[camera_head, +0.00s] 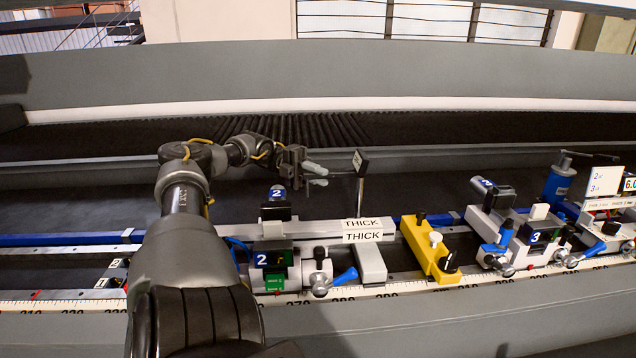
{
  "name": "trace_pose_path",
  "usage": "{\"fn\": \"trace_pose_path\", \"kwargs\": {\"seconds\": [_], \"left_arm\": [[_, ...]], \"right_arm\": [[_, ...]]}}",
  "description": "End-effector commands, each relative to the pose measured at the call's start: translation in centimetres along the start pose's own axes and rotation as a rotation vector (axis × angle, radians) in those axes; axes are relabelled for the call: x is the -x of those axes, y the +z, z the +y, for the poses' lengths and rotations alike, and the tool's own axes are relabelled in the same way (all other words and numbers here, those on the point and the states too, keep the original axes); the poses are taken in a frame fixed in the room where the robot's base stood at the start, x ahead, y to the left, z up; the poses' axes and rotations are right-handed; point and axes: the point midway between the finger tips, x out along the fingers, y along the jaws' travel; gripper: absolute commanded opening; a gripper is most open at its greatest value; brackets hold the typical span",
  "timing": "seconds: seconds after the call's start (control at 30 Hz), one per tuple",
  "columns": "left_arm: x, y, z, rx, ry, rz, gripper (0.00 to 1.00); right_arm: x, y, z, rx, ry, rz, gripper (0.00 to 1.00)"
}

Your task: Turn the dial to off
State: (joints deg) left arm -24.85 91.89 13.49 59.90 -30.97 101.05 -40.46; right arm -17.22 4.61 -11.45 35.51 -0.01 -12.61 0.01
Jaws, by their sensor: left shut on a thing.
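A yellow block (428,252) stands on the rail right of centre. A black knob (449,262) that looks like a dial is at its near end, with a white knob (435,239) and a black knob (420,219) further back. The dial's setting is too small to read. My left gripper (322,175) is behind and left of the yellow block, above the dark bed, well apart from the knobs. Its fingers are shut on a thin bar (344,174) that meets an upright post with a black head (360,162). My right gripper is not in view.
A clamp unit marked 2 (275,258), with blue-handled lever (345,277) and THICK labels (362,231), stands left of the yellow block. A clamp unit marked 3 (534,237) stands to its right. A ruler (400,288) runs along the front.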

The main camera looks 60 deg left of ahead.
Motion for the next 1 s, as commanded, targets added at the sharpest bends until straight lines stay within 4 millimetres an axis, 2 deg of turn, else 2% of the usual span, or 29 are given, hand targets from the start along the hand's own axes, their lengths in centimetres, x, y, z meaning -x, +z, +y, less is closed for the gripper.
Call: {"fn": "trace_pose_path", "kwargs": {"seconds": [0.37, 0.4, 0.57, 0.83, 1.0], "left_arm": [[0.2, 0.0, -0.4, -0.006, 0.0, 0.0, 0.0], [0.2, 0.0, -0.4, -0.006, 0.0, 0.0, 0.19], [0.2, 0.0, -0.3, -0.004, 0.0, 0.0, 0.38], [0.1, 0.0, -0.3, -0.002, 0.0, 0.001, 0.38], [0.2, 0.0, -1.7, -0.004, 0.0, 0.001, 0.38]], "right_arm": [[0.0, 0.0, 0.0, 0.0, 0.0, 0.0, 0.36], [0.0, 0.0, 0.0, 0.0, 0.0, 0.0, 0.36], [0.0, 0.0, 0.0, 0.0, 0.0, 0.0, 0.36], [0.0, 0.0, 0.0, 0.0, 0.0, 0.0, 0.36], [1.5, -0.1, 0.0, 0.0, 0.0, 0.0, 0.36]]}}
